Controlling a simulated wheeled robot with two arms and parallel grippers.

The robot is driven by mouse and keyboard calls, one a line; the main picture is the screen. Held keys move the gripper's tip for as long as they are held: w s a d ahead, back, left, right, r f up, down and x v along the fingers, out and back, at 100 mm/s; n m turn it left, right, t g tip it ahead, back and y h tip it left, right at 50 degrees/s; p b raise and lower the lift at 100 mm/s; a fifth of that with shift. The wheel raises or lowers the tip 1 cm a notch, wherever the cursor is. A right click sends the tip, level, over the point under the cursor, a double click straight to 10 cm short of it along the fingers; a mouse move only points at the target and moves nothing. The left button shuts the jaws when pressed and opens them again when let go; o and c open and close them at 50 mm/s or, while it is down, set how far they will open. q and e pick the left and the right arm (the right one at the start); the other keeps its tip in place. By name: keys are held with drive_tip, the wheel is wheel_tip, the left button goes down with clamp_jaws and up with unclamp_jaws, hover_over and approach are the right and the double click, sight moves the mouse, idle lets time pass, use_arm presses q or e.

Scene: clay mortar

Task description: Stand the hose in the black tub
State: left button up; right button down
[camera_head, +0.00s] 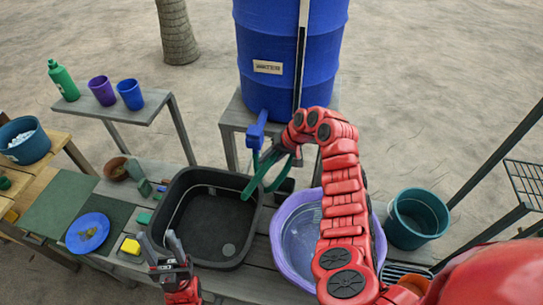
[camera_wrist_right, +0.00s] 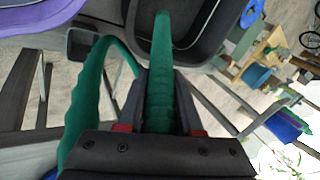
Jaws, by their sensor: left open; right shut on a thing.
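The green hose (camera_head: 254,182) hangs below the blue tap (camera_head: 257,131) of the water barrel, by the right rim of the black tub (camera_head: 162,218). My right gripper (camera_head: 279,158) is shut on the hose. The right wrist view shows the hose (camera_wrist_right: 161,60) between its fingers, one end pointing toward the tub (camera_wrist_right: 216,46) and another stretch looping to the left. Whether the hose end is inside the rim is hard to tell. My left gripper (camera_head: 169,250) is open and empty at the tub's near left corner. The tub holds a round light disc, perhaps a drain.
A purple basin (camera_head: 284,222) stands right of the tub, partly behind my right arm. A teal bucket (camera_head: 414,220) is further right. A blue plate (camera_head: 88,233) and yellow sponge (camera_head: 131,246) lie left. The blue barrel (camera_head: 290,60) stands behind.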

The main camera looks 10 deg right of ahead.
sight(255, 182)
drive_tip(key=a+f+b, duration=0.2)
drive_tip(key=a+f, duration=0.1)
drive_tip(key=f, duration=0.2)
drive_tip(key=a+f+b, duration=0.2)
drive_tip(key=a+f, duration=0.1)
drive_tip(key=f, duration=0.3)
drive_tip(key=s+a+f+b, duration=0.1)
drive_tip(key=a+f+b, duration=0.1)
drive_tip(key=f, duration=0.3)
drive_tip(key=shift+a+f, duration=0.15)
drive_tip(key=shift+a, duration=0.45)
unclamp_jaws()
drive_tip(key=p+v, duration=0.2)
drive_tip(key=v, duration=0.1)
drive_tip(key=p+v, duration=0.2)
drive_tip(key=v, duration=0.1)
drive_tip(key=p+v, duration=0.3)
drive_tip(key=shift+w+a+r, duration=0.15)
drive_tip(key=shift+a+r, duration=0.1)
drive_tip(key=shift+r, duration=0.2)
drive_tip(key=shift+d+r, duration=0.3)
drive_tip(key=shift+r, duration=0.25)
